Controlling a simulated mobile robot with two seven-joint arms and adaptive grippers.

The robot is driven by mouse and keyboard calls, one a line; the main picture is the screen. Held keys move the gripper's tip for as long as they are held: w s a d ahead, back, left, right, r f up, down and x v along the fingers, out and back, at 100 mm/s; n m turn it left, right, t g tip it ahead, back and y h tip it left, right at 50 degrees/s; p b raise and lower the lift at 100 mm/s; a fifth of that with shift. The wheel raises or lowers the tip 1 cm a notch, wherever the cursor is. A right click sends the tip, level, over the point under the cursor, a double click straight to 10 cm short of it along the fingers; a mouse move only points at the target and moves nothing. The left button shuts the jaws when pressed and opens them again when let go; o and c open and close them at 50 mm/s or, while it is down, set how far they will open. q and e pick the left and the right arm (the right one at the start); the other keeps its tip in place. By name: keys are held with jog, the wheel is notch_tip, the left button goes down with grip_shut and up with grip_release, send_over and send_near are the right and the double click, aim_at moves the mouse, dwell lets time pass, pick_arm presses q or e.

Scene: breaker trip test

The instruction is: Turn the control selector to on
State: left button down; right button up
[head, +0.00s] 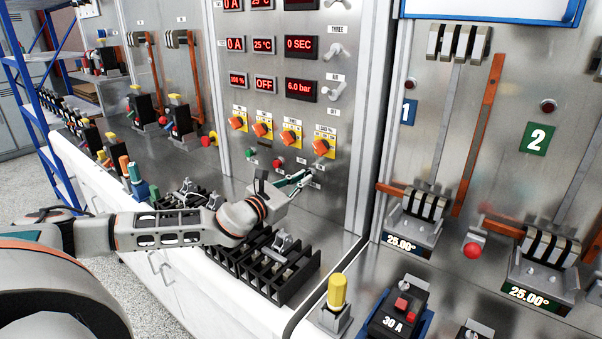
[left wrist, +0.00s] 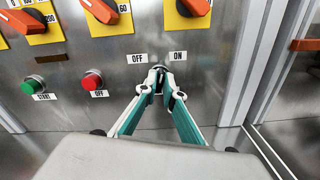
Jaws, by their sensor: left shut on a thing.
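The control selector (left wrist: 159,69) is a small knob on the metal panel, between an OFF label (left wrist: 137,57) and an ON label (left wrist: 178,55). My left gripper (left wrist: 160,82) is at the panel with its fingertips closed around the selector; it also shows in the head view (head: 302,180). The fingertips cover most of the knob, so I cannot tell which label it points to. My right gripper is in neither view.
A green START button (left wrist: 33,84) and a red OFF button (left wrist: 93,80) sit left of the selector. Orange rotary switches (head: 291,138) are above it. Black breaker holders (head: 265,265) stand on the bench below my left arm. A panel frame post (head: 371,120) rises to the right.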

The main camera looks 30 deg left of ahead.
pick_arm(q)
jog(key=m, duration=0.5)
jog(key=shift+d+m, duration=0.1)
jog(key=shift+m, duration=0.3)
dwell(0.4)
jog(key=c, duration=2.2)
grip_release()
jog(key=shift+o, duration=0.2)
jog(key=s, duration=0.8)
jog(key=s+a, duration=0.1)
jog(key=s, duration=0.3)
jog(key=shift+f, duration=0.1)
